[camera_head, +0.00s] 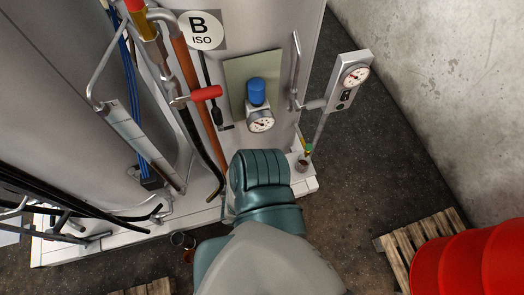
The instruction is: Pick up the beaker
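A small brownish cup (302,164), which may be the beaker, stands on the right end of the white ledge, below a small green-topped tap (308,149). It is too small to tell its material or whether it holds anything. A teal and grey link of one of my arms rises from the bottom middle and covers part of the ledge, to the left of the cup. No gripper fingers can be made out. What lies behind this link is hidden.
Large grey tanks stand on the white plinth (75,252), with pipes, hoses, a red-handled valve (206,93) and a blue-capped gauge (259,105). A gauge box (350,78) juts out at right. Dark floor is open at right.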

